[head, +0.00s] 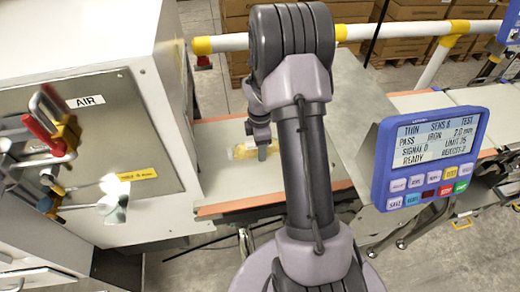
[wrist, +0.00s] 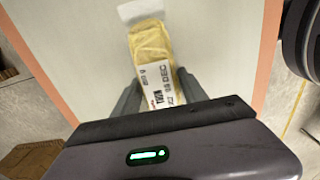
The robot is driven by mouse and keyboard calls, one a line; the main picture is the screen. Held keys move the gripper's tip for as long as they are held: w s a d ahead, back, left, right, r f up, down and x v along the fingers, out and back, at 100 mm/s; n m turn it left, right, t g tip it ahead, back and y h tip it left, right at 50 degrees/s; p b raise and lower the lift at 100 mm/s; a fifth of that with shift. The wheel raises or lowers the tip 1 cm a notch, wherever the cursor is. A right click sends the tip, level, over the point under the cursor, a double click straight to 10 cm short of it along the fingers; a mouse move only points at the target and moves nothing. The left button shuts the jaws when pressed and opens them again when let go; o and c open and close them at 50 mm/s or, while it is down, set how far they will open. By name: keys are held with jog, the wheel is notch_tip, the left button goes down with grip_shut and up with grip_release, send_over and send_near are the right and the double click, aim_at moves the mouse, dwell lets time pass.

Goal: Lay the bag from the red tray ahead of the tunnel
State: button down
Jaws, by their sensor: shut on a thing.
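The bag (head: 243,151) is yellow, clear at its far end, with a white printed label; it also shows in the wrist view (wrist: 151,45). My gripper (head: 262,152) is shut on its near, labelled end, with one finger on each side (wrist: 158,88). The bag is over the pale belt (head: 225,190) with orange edges, lying on it or just above; I cannot tell which. A grey metal housing (head: 352,95), apparently the tunnel, stands to the right of the bag, partly behind my arm. The red tray is not in view.
A white cabinet (head: 85,30) with a steel AIR panel stands close on the left. A blue control panel (head: 432,155) juts out on the right. A white rail (head: 225,43) with yellow joints runs behind, before stacked cartons (head: 400,50). The belt around the bag is clear.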

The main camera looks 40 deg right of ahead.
jog(key=c, duration=0.6)
grip_release()
